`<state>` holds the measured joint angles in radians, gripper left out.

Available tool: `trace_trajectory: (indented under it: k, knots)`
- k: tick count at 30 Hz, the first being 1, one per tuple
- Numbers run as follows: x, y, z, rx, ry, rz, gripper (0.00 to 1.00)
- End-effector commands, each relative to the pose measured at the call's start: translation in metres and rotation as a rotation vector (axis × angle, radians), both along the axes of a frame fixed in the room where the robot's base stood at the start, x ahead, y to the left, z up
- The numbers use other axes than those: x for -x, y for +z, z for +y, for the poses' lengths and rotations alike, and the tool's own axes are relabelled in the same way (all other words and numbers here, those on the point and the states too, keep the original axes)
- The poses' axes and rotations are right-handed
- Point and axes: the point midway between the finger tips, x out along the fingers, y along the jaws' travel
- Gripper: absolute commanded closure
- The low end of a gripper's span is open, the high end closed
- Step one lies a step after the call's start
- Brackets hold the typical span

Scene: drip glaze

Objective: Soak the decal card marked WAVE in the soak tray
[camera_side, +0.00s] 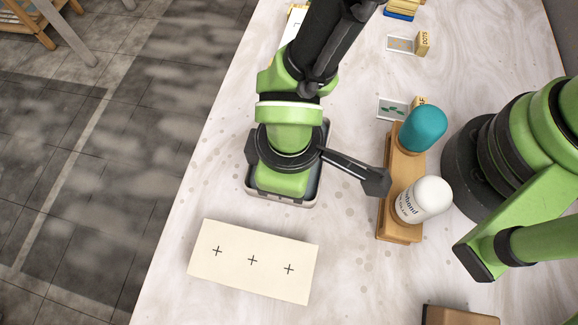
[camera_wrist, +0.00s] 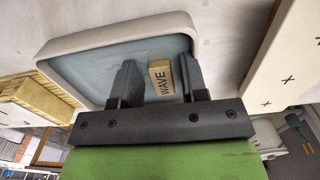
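The soak tray (camera_wrist: 112,38) is a pale rounded tray with a blue-grey inside, filling the upper middle of the wrist view. In the side view its front rim (camera_side: 284,201) shows beneath my arm. The wooden tab marked WAVE (camera_wrist: 161,78) shows inside the tray's outline, between my gripper's fingers. My gripper (camera_wrist: 158,72) points down over the tray. Its two dark fingers stand apart, with narrow gaps visible on both sides of the tab. I cannot make out the card's flat part. In the side view my wrist hides the tab and fingertips.
A cream board with several crosses (camera_side: 252,262) lies in front of the tray. A wooden stand (camera_side: 398,229) holds a teal-topped item (camera_side: 423,129) and a white bottle (camera_side: 424,199) to the right. Cards with leaf (camera_side: 393,108) and DOTS (camera_side: 402,44) lie behind.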

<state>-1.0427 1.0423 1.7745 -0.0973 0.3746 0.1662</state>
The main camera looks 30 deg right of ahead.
Motion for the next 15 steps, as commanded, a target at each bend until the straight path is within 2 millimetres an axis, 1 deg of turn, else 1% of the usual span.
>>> trace_trajectory:
  k: [8, 11, 15]
  knots:
    - [0.001, 0.003, 0.002, -0.003, 0.002, 0.0, 0.5]
    - [0.001, 0.013, 0.003, -0.006, 0.001, -0.001, 0.5]
    - [0.0, 0.04, 0.003, -0.01, 0.001, -0.004, 0.5]
